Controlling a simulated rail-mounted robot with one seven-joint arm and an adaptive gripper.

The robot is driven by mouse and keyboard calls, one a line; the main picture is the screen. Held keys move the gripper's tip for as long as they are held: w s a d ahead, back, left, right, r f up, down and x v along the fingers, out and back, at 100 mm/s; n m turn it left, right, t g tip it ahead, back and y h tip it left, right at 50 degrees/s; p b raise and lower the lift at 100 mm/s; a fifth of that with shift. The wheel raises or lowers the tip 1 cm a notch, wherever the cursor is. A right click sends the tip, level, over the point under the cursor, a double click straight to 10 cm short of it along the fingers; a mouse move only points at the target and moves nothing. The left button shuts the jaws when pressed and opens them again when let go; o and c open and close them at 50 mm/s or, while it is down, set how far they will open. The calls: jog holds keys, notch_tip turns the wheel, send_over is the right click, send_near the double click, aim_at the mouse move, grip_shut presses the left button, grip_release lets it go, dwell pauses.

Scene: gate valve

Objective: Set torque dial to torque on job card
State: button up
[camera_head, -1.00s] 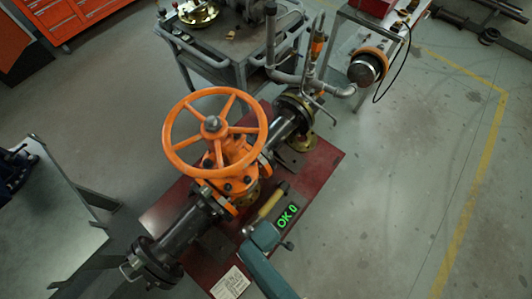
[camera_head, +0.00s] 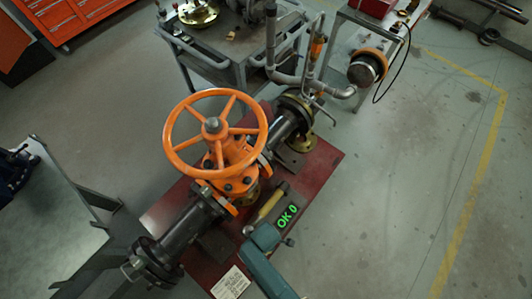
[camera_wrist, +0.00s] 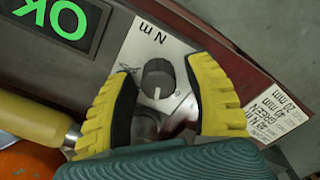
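The torque dial (camera_wrist: 157,80) is a round dark knob on a pale plate marked "N m". Its white pointer mark points down in the wrist view. My gripper (camera_wrist: 158,70) is open, with one yellow-padded finger on each side of the dial; I cannot tell if either touches it. The job card (camera_wrist: 275,112) lies at the right, its print upside down and partly readable; it also shows in the head view (camera_head: 231,283). My arm hides the dial there.
A tool with a yellow handle (camera_wrist: 32,122) lies left of my gripper. The orange handwheel valve (camera_head: 215,133) and its dark pipe stand beside the display on the red base (camera_head: 318,170). A grey cart (camera_head: 235,65) stands behind. The floor at right is clear.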

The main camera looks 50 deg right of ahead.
jog(key=shift+o, duration=0.3)
jog(key=shift+r, duration=0.15)
jog(key=shift+w+r, duration=0.1)
jog(key=shift+r, duration=0.3)
notch_tip(320, 180, up, 11)
